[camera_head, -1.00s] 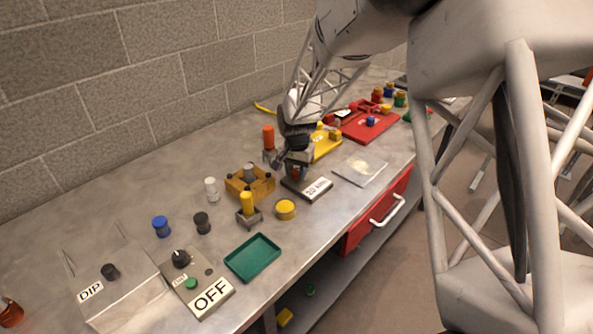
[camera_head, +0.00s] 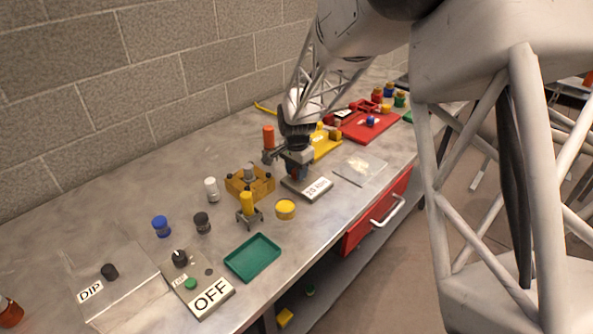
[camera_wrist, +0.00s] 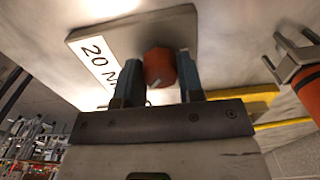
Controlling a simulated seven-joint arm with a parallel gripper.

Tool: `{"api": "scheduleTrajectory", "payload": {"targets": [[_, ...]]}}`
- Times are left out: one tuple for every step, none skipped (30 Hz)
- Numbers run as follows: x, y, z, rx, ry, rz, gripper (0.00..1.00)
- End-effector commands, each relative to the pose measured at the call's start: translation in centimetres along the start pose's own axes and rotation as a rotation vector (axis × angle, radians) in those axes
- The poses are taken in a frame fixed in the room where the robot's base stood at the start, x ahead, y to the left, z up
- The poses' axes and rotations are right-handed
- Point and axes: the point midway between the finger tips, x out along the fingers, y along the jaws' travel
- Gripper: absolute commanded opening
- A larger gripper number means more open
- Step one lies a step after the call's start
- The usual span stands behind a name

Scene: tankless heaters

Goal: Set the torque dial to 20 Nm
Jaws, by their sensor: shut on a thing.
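The torque dial is a red-orange knob (camera_wrist: 159,67) on a grey plate (camera_wrist: 180,25) with a white label (camera_wrist: 98,62) whose visible part reads "20" and an "N". A pale pointer mark shows near the knob's lower edge in the wrist view. My gripper (camera_wrist: 159,75) is shut on the knob, one blue-grey finger on each side. In the head view my gripper (camera_head: 297,172) is over the plate (camera_head: 290,187), whose label (camera_head: 318,188) faces the front, and the fingers largely hide the knob.
An orange-handled tool (camera_head: 268,137) in a grey holder stands close left of my gripper; it also shows in the wrist view (camera_wrist: 310,88). A yellow block fixture (camera_head: 238,188), a yellow-handled tool (camera_head: 246,203) and a yellow cap (camera_head: 286,210) are nearby. A clear sheet (camera_head: 360,169) lies to the right.

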Motion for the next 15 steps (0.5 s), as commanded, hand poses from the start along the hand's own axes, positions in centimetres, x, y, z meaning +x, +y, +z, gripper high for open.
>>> {"api": "scheduleTrajectory", "payload": {"targets": [[-0.09,-0.03,-0.04,0.000,0.001,-0.001,0.11],[-0.09,-0.03,-0.04,0.000,0.001,-0.001,0.11],[-0.09,-0.03,-0.04,0.000,0.001,-0.001,0.41],[-0.08,-0.03,-0.03,0.000,0.001,-0.001,0.46],[-0.08,-0.03,-0.03,0.000,0.001,-0.001,0.50],[-0.06,-0.02,-0.03,0.000,0.000,-0.001,0.56],[-0.06,-0.02,-0.02,0.000,0.000,-0.001,0.60],[-0.05,-0.02,-0.02,0.000,0.000,-0.001,0.60],[-0.05,-0.02,-0.02,0.000,0.000,-0.001,0.60],[-0.04,-0.01,-0.02,0.000,0.000,-0.001,0.60],[-0.04,-0.01,-0.01,-0.001,0.000,-0.001,0.60],[-0.03,-0.01,-0.01,-0.001,0.000,0.000,0.60],[-0.03,-0.01,-0.01,-0.001,0.000,0.000,0.60],[-0.03,-0.01,-0.01,-0.001,0.000,0.000,0.60],[-0.05,-0.01,-0.01,-0.001,0.000,0.000,0.60]]}}
